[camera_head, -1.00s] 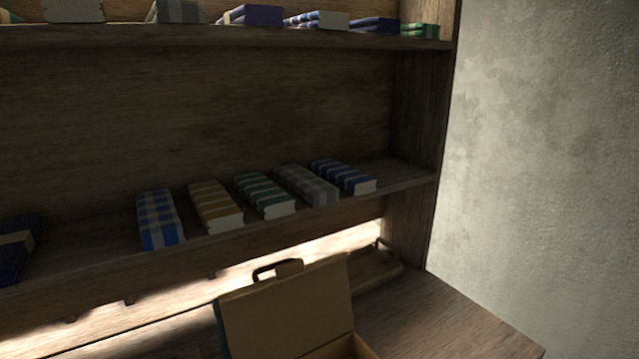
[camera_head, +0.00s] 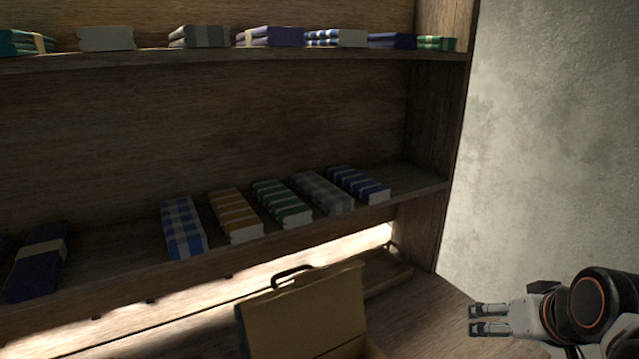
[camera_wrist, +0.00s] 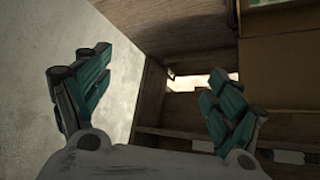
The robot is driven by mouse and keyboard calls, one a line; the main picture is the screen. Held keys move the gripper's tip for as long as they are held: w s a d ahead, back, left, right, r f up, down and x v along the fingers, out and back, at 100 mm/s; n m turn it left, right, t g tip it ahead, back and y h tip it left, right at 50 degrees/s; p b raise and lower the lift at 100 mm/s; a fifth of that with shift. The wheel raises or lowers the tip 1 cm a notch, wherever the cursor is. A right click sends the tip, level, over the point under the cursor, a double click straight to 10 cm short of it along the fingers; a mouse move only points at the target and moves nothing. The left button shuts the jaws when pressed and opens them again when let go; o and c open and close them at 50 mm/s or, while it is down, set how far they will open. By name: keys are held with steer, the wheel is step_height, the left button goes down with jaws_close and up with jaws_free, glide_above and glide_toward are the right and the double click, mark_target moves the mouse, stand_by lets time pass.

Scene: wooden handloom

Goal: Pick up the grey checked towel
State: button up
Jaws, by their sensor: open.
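The grey checked towel (camera_head: 322,193) lies folded on the lower shelf, between a green striped towel (camera_head: 281,203) and a blue striped towel (camera_head: 358,184). Another folded grey towel (camera_head: 195,36) with a lighter band lies on the upper shelf. My gripper (camera_head: 472,320) is at the lower right of the head view, below the shelf and apart from the towels. In the wrist view its fingers (camera_wrist: 155,75) are spread wide with nothing between them. I cannot make out the grey checked towel in the wrist view.
An open case (camera_head: 308,312) with its lid up stands below the lower shelf. Yellow striped (camera_head: 235,215) and blue checked (camera_head: 183,228) towels lie left on the lower shelf (camera_head: 110,270). The upper shelf (camera_head: 330,54) overhangs. A plaster wall (camera_head: 555,140) bounds the right.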

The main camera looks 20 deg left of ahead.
steer(key=w+a+r+n+y+p, duration=0.1)
steer(key=w+a+r+n+p, duration=0.2)
steer(key=w, duration=0.6)
steer(key=n+t+y+p, duration=0.1)
steer(key=n+y+p, duration=0.4)
steer(key=y+p, duration=0.35)
glide_toward(321, 187)
steer(key=a, duration=0.1)
steer(key=w+a+f, duration=0.1)
steer(key=a, duration=0.1)
steer(key=shift+w+a+f+b, duration=0.1)
steer(key=shift+w+b, duration=0.1)
steer(key=shift+b, duration=0.1)
steer(key=x, duration=0.3)
steer(key=b+x, duration=0.1)
steer(key=x, duration=0.1)
steer(key=shift+w+d+f, duration=0.1)
steer(key=shift+w+d, duration=0.15)
steer(key=shift+w, duration=0.15)
steer(key=shift+w+a+f, duration=0.1)
steer(key=shift+w+a, duration=0.25)
steer(key=shift+a, duration=0.05)
steer(key=c, duration=1.2)
